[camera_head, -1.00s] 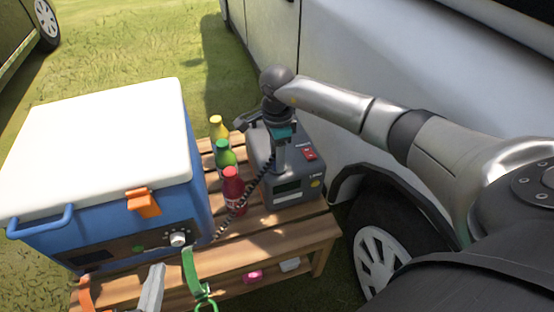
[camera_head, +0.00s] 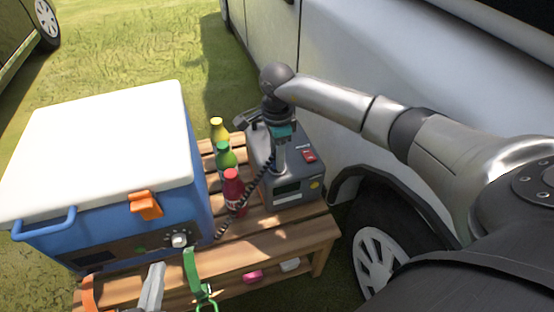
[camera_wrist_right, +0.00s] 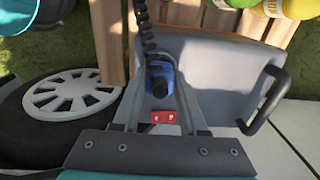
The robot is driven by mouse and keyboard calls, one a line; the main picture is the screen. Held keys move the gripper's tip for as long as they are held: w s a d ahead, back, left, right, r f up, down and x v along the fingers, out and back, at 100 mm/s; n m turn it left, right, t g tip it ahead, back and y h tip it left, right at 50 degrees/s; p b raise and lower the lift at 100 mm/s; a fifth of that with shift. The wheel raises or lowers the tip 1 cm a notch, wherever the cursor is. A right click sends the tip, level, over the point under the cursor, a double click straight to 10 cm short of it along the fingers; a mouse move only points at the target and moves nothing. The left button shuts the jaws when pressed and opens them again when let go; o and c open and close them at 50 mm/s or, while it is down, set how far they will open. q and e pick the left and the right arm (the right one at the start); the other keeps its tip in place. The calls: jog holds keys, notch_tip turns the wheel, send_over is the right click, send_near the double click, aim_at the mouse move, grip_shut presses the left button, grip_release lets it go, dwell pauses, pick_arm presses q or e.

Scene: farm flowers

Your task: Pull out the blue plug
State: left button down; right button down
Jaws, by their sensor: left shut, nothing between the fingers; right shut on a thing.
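The blue plug (camera_wrist_right: 160,80) with its black coiled cord (camera_wrist_right: 146,28) shows in the right wrist view, at the face of the grey power box (camera_wrist_right: 218,62). My right gripper (camera_wrist_right: 160,92) has its fingers around the plug and is shut on it. In the head view my right gripper (camera_head: 279,160) points down onto the grey box (camera_head: 292,196), and it hides the plug there. Whether the plug is seated in the box or slightly out, I cannot tell.
A blue cooler with a white lid (camera_head: 100,140) stands left on the wooden bench (camera_head: 275,238). Yellow, green and red bottles (camera_head: 232,187) stand between cooler and box. A green strap (camera_head: 193,268) hangs in front. A silver vehicle (camera_head: 340,60) is close behind.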

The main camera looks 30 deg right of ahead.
jog(key=shift+r+p, duration=1.85)
jog(key=shift+r, duration=0.55)
